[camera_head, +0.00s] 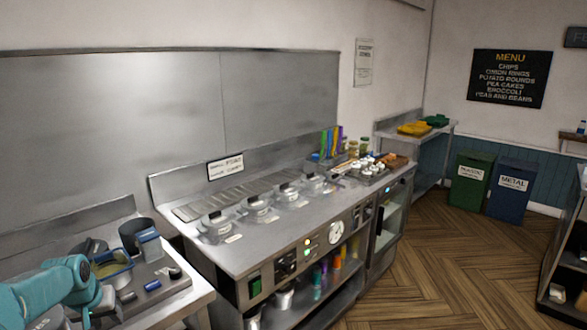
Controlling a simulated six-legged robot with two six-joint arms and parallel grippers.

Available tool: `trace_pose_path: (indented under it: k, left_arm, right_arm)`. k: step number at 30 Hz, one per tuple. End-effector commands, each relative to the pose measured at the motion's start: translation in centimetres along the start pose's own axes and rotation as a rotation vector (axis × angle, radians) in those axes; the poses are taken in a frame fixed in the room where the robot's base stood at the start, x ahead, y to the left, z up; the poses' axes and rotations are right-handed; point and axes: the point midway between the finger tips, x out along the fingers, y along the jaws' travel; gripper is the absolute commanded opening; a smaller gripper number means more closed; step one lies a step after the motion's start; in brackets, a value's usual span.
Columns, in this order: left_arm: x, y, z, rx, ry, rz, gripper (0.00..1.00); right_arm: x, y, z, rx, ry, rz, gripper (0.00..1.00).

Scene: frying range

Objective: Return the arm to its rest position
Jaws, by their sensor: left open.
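My left arm comes in from the lower left corner, teal with a grey gripper. My left gripper (103,304) is open over the front part of the left counter (182,298). Nothing shows between its fingers. My right gripper is not in view.
A dark pot (136,234) and a blue-and-grey box (149,245) stand behind the gripper. The frying range (262,246) with several lidded vats is to the right. Green (469,181) and blue (507,192) bins stand at the far wall. The wooden floor (450,265) between is clear.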

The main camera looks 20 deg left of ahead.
Motion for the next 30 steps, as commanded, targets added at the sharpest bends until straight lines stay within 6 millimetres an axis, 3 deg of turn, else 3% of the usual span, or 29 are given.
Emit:
trace_pose_path:
  k: [8,14,21,30]
  left_arm:
    - [4.7,5.5,3.5,0.059,-0.047,0.080,0.42]
    - [9.2,11.8,8.9,0.121,-0.105,0.167,0.42]
    - [13.0,18.7,17.4,0.187,-0.183,0.260,0.42]
    - [14.7,24.7,30.3,0.264,-0.298,0.344,0.42]
  right_arm:
    - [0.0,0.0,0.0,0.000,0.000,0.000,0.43]
    - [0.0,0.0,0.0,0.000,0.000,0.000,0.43]
    - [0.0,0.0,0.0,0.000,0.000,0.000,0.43]
    - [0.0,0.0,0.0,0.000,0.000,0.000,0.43]
